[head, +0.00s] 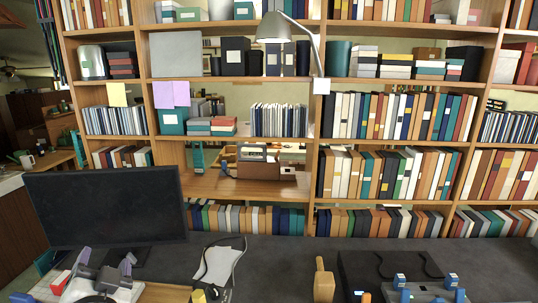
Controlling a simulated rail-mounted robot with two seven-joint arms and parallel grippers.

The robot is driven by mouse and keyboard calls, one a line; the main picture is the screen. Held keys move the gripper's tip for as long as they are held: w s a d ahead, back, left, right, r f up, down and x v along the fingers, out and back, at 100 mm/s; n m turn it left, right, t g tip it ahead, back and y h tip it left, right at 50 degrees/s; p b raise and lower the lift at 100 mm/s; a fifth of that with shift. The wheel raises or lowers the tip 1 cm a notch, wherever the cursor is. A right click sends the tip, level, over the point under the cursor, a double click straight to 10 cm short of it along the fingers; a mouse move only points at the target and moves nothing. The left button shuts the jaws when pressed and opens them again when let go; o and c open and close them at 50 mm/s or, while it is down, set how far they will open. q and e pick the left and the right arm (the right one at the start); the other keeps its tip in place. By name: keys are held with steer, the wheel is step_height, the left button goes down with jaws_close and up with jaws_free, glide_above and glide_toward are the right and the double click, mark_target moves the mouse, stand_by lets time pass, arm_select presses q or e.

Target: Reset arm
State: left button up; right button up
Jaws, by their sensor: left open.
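My left gripper (105,260) shows at the lower left, in front of the dark monitor (106,205). Its two fingers stand apart with nothing visible between them. It is over the left end of the desk (285,258), and the bottom edge of the picture cuts off part of its arm. My right gripper is not in view. Blue-topped parts (399,281) sit at the bottom right on a black mat; I cannot tell whether they belong to the vise.
A wooden handle-like piece (324,282) stands upright at bottom centre. A white paper (219,264) with a dark cable lies left of it. A tall bookshelf (313,110) with a lamp (275,28) fills the back. Grey desk between paper and wooden piece is clear.

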arm_select(q)
steer(key=s+d+f+g+h+p, duration=0.1)
steer(key=s+d+f+g+h, duration=0.25)
steer(key=s+f, duration=0.4)
steer(key=s+d+f+g+h+p, duration=0.2)
steer(key=s+d+f+g+h, duration=0.15)
steer(key=f, duration=0.65)
steer(key=s+d+f+g+p, duration=0.1)
steer(key=s+f+g, duration=0.2)
steer(key=s+f, duration=0.4)
steer(key=s+d+f+n+g+p, duration=0.1)
steer(key=s+f, duration=0.6)
steer(key=s, duration=0.8)
steer(key=shift+d+f+n+g+h+p, duration=0.2)
steer(key=shift+f+n+g+h+p, duration=0.15)
steer(key=shift+g+p, duration=0.65)
